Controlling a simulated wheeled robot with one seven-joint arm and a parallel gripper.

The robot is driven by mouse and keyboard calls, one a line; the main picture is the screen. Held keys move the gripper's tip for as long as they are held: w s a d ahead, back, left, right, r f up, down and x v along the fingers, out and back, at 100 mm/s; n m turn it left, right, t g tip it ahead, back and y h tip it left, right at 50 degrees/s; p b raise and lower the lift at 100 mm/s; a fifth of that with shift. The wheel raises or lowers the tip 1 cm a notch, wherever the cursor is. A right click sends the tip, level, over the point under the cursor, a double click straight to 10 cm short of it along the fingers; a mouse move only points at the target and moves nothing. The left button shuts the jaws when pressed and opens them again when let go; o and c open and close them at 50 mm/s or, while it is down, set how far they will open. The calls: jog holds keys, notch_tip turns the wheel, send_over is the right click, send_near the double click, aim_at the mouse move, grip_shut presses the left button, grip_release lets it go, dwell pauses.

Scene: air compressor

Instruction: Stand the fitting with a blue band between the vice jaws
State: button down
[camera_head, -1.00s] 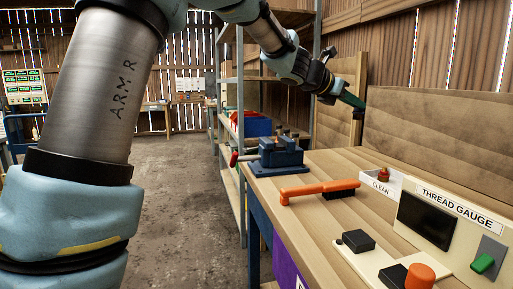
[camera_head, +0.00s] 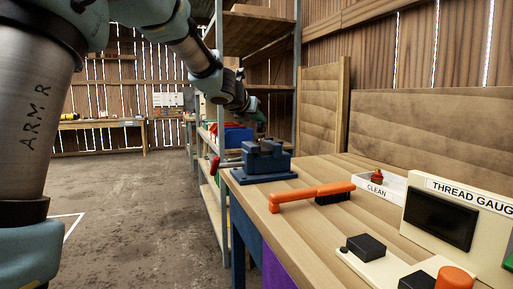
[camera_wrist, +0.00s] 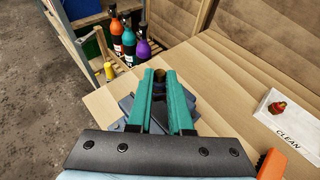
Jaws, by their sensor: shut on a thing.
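My gripper (camera_wrist: 160,74) has teal fingers shut on a small dark brass-brown fitting (camera_wrist: 159,78) at their tips. No blue band can be made out on it; the fingers hide part of it. The blue vice (camera_head: 264,160) stands at the far left corner of the workbench. In the wrist view the vice (camera_wrist: 190,99) lies below the fingers, mostly hidden by them. In the head view my gripper (camera_head: 262,118) is above the vice and looks apart from it. The fitting cannot be made out there, and the gap between the jaws is partly seen.
An orange-handled brush (camera_head: 312,196) lies in front of the vice. A white CLEAN tray (camera_head: 395,192) holds a red-and-brass fitting (camera_head: 377,177). The thread gauge (camera_head: 440,218) stands at right. Several bottles (camera_wrist: 128,47) stand on a shelf beyond the bench. Wooden panels rise behind the bench.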

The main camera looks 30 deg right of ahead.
jog(key=shift+f+b, duration=1.8)
jog(key=shift+f, duration=0.9)
jog(key=shift+f, duration=0.15)
jog(key=c, duration=0.8)
grip_release()
jog(key=shift+c, duration=0.2)
